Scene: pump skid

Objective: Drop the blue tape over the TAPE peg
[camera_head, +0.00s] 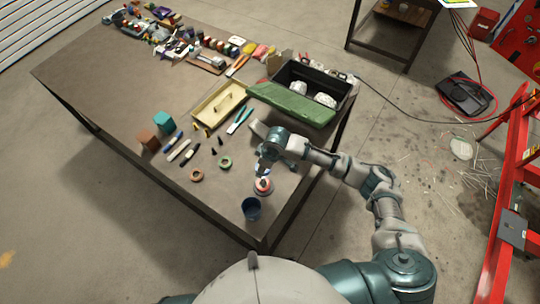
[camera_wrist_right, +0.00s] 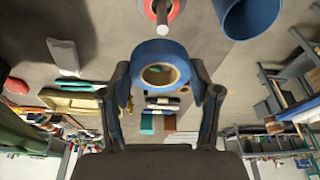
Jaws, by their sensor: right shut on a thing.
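The blue tape (camera_wrist_right: 160,66) is a roll with a tan core, held between the two fingers of my right gripper (camera_wrist_right: 164,84) in the right wrist view. In the head view the right gripper (camera_head: 270,168) is over the near right part of the table, and the tape cannot be made out there. A grey peg (camera_wrist_right: 162,14) with a red ring around its base stands just beyond the tape in the wrist view, apart from it. The red-ringed peg stand (camera_head: 263,187) shows close to the gripper in the head view. No TAPE label is readable. My left gripper is out of view.
A blue cup (camera_head: 251,208) stands close to the peg at the table's corner. A green roll (camera_head: 224,162) and a tan roll (camera_head: 197,175) lie to the left. A toolbox with a green lid (camera_head: 290,104) and a yellow tray (camera_head: 218,104) are farther back.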

